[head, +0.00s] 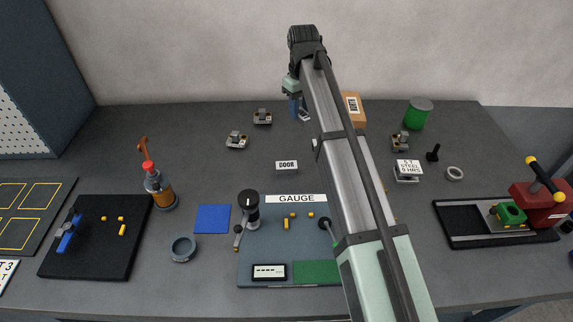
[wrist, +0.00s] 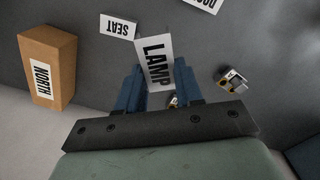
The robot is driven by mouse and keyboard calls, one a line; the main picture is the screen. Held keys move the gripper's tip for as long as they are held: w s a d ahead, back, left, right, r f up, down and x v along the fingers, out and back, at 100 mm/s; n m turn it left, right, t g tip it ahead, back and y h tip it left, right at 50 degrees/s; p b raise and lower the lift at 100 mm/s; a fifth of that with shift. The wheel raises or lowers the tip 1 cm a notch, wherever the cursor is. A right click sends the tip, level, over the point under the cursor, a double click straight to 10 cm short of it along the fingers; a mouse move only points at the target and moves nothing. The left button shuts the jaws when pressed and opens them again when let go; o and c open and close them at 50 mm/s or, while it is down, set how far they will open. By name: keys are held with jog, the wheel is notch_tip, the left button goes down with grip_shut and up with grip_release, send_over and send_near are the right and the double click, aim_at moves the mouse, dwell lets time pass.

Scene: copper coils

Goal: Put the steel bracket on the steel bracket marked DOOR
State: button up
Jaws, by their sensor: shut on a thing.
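My gripper (head: 295,108) is low at the back of the table, just left of the cardboard box. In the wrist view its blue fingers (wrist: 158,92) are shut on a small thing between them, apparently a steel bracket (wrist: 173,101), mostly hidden. A white card marked LAMP (wrist: 155,62) shows between and just beyond the fingers; I cannot tell whether they touch it. The white DOOR marker (head: 286,166) lies nearer the front, with nothing visible on it. Its edge shows in the wrist view (wrist: 203,3). Other steel brackets stand at the back left (head: 262,117), (head: 236,140) and right (head: 400,142).
The box marked NORTH (wrist: 48,65) and a SEAT card (wrist: 117,27) are near the gripper. A green can (head: 418,113) and the STEEL SHIMS sign (head: 408,168) stand right. The GAUGE board (head: 265,235) is in front of DOOR. My arm hides part of the table.

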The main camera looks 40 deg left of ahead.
send_over(286, 162)
jog(key=w+a, duration=0.2)
jog(key=a, duration=0.1)
jog(key=s+d+m, duration=0.2)
jog(key=d+m, duration=0.1)
jog(key=m, duration=0.3)
jog(key=shift+d+f, duration=0.1)
jog(key=shift+f, duration=5.1)
jog(key=shift+f, duration=0.15)
jog(key=o, duration=1)
jog(key=shift+o, duration=0.2)
notch_tip(286, 162, up, 12)
jog(key=shift+r, duration=0.2)
